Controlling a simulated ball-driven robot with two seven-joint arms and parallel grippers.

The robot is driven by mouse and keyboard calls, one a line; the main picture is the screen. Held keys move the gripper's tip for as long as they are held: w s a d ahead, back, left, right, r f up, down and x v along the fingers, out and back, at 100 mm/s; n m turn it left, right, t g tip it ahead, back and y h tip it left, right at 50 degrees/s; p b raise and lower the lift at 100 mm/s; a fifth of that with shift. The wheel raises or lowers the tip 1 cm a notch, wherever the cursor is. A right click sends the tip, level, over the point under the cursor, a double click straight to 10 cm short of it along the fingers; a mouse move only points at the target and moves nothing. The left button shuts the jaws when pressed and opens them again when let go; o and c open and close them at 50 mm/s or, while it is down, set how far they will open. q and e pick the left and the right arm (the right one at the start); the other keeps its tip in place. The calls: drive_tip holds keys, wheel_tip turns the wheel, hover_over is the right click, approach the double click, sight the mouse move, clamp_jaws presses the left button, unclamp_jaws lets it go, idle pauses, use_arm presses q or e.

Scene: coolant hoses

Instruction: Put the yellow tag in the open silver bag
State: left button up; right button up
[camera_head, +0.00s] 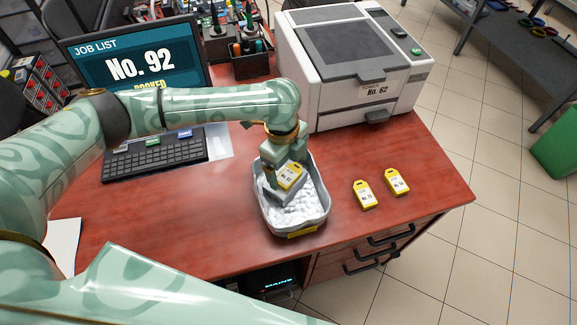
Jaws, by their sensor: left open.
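A grey open container (262,213) with a white, lumpy inside and a yellow label at its front stands on the red desk. It is the only thing like an open silver bag in view. My left gripper (283,188) points down into it with its jaws open. A yellow tag (291,175) with a white label shows at the fingers, over the container; I cannot tell whether it touches them. Two more yellow tags, one on the left (366,194) and one on the right (397,181), lie on the desk to the right. My right gripper is out of view.
A white printer (350,60) stands behind the container, and a keyboard (155,154) and a monitor (135,62) are to the left. A tool holder (248,55) stands at the back. The desk (430,165) is clear around the two right-hand tags, up to its front edge.

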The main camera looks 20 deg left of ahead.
sight(284, 170)
use_arm(q)
wheel_tip(284, 170, up, 11)
drive_tip(key=a+p, duration=0.1)
drive_tip(key=p, duration=0.2)
drive_tip(key=shift+w+f+p, duration=0.15)
drive_tip(key=shift+w+p, duration=0.05)
drive_tip(key=shift+p, duration=0.2)
